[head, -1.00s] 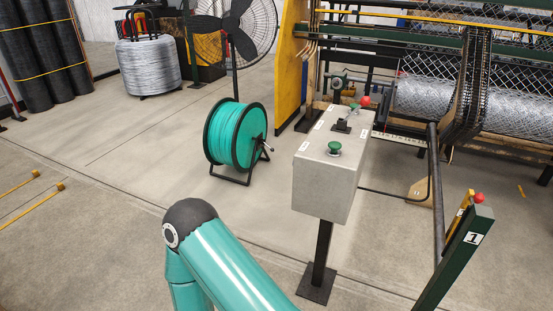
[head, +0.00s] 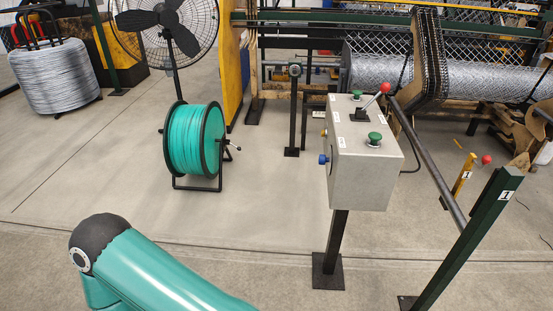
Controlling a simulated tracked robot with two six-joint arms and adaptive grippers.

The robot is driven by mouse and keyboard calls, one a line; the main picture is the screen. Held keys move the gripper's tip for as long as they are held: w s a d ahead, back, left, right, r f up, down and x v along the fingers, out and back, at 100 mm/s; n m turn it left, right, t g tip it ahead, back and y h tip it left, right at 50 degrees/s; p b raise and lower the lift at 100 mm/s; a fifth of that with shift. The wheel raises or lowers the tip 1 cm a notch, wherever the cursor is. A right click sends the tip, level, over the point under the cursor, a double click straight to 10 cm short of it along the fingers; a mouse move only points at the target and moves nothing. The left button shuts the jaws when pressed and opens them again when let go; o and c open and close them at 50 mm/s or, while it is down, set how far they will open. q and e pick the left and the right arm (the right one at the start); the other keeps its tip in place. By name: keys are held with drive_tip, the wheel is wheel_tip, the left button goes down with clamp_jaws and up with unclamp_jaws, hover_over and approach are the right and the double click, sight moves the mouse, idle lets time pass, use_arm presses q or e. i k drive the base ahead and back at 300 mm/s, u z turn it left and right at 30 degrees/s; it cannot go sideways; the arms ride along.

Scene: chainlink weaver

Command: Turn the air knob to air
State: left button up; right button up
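A grey control box (head: 367,180) stands on a black post right of the middle. Its top carries two green mushroom buttons (head: 375,139) and a lever with a red ball (head: 384,88). A blue knob (head: 323,159) and a smaller yellow knob (head: 323,133) stick out from its left side. The labels are too small to read, so I cannot tell which control is the air knob or how it is set. A teal arm link of mine crosses the lower left, well apart from the box. Neither gripper is in view.
A green hose or cable reel (head: 184,140) stands left of the box, with a fan (head: 165,22) behind it. A dark green post (head: 468,235) and a slanted grey bar (head: 430,165) are close on the right. The floor between reel and box is clear.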

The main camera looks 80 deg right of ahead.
sight(323, 160)
drive_tip(key=u, duration=0.25)
drive_tip(key=i, duration=0.7)
drive_tip(key=z, duration=1.65)
drive_tip(key=i, duration=0.2)
drive_tip(key=z, duration=2.65)
drive_tip(key=i, duration=1.05)
drive_tip(key=u, duration=0.3)
drive_tip(key=k, duration=0.15)
drive_tip(key=u, duration=0.15)
